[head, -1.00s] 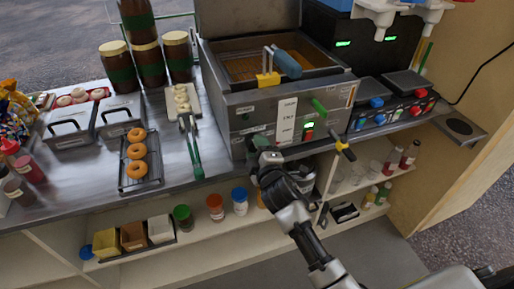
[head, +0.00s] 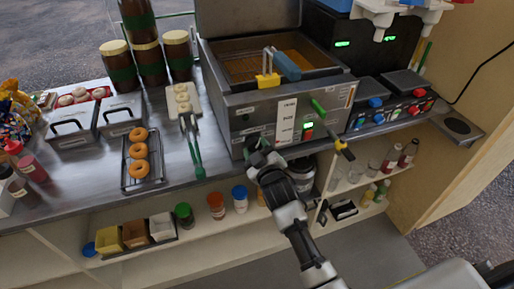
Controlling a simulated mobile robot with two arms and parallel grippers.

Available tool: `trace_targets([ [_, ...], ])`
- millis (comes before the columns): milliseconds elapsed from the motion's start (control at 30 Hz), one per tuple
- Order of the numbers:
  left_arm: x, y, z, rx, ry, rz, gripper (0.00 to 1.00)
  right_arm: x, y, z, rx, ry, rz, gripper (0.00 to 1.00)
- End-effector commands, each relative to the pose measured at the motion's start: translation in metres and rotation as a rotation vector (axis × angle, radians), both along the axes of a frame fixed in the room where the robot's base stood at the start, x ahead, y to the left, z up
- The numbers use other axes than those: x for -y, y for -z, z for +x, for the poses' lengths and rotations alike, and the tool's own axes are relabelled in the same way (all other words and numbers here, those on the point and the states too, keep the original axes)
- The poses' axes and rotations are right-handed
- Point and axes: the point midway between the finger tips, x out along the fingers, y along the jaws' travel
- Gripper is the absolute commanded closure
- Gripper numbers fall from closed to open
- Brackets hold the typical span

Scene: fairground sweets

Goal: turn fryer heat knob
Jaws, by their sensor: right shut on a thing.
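The fryer (head: 258,103) is a steel box with an open lid and an oil well, standing on the counter. Its front panel has a white label plate (head: 286,121), a small green-lit display and a green handle (head: 319,106). My right gripper (head: 255,146) is at the lower left of the fryer front, shut at a dark knob there. The gripper hides most of the knob, so its angle cannot be seen. My left gripper is not in view.
A basket handle (head: 287,66) rises over the fryer well. A yellow-tipped tap lever (head: 344,150) sticks out right of my right gripper. Doughnuts on a rack (head: 127,183) and tongs (head: 196,155) lie to the left.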

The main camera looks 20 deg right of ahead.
Motion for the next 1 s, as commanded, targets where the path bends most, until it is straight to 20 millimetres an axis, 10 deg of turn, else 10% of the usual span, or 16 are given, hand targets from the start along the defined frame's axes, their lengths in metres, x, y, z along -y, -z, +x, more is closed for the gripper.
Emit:
trace_targets([
  [400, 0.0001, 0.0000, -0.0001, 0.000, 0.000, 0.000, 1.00, -0.0002, 0.0025, -0.0006, -0.005, 0.000, 0.007, 0.76],
  [433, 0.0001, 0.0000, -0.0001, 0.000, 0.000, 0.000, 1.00, -0.0002, 0.0025, -0.0006, -0.005, 0.000, 0.007, 0.51],
  [600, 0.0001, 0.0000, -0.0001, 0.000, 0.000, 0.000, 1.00, -0.0002, 0.0017, -0.0004, -0.004, 0.000, 0.007, 0.26],
  [1000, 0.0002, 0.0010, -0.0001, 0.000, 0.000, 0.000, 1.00, 0.0004, 0.0018, -0.0102, -0.002, 0.000, 0.006, 0.26],
])
